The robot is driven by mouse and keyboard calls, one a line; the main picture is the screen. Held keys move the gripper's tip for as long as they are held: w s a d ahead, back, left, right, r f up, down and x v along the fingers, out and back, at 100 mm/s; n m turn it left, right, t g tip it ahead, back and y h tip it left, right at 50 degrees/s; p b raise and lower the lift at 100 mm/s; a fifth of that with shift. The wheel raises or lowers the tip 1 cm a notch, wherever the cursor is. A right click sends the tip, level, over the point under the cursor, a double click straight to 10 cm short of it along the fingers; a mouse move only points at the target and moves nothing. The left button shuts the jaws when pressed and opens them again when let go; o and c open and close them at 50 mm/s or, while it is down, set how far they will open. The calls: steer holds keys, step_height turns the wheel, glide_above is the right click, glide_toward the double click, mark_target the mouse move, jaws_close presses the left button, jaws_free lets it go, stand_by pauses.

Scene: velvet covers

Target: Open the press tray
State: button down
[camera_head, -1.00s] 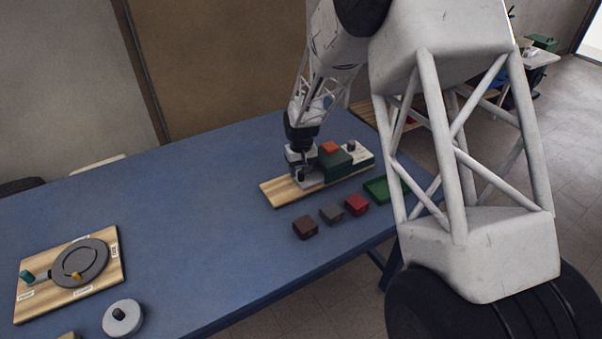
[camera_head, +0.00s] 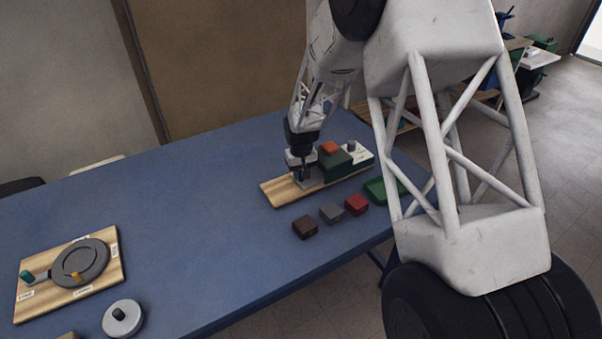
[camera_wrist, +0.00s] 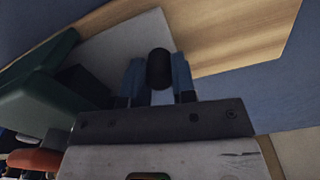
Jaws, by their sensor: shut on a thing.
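The press is a dark green block (camera_head: 335,164) with an orange top (camera_head: 329,147) on a long wooden board (camera_head: 279,195). Its light grey press tray (camera_head: 313,183) sticks out at the left side of the block. In the wrist view the tray (camera_wrist: 118,45) is a pale plate beside the green body (camera_wrist: 35,95), with a dark opening between them. A black knob (camera_wrist: 159,68) stands on the tray, between the blue fingers of my gripper (camera_wrist: 158,80). My gripper (camera_head: 302,176) is shut on this knob, low over the board. In the head view it hides the knob.
Brown (camera_head: 305,227), grey (camera_head: 331,212) and red (camera_head: 356,204) blocks lie in front of the board. A green tray (camera_head: 376,190) is at their right. A dial board (camera_head: 108,265) and a grey disc (camera_head: 123,319) are at left. The blue tabletop (camera_head: 200,200) between is clear.

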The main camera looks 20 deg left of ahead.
steer(key=shift+s+a, duration=3.65)
steer(key=shift+a, duration=0.05)
steer(key=c, duration=0.9)
jaws_free()
steer(key=shift+r, duration=3.95)
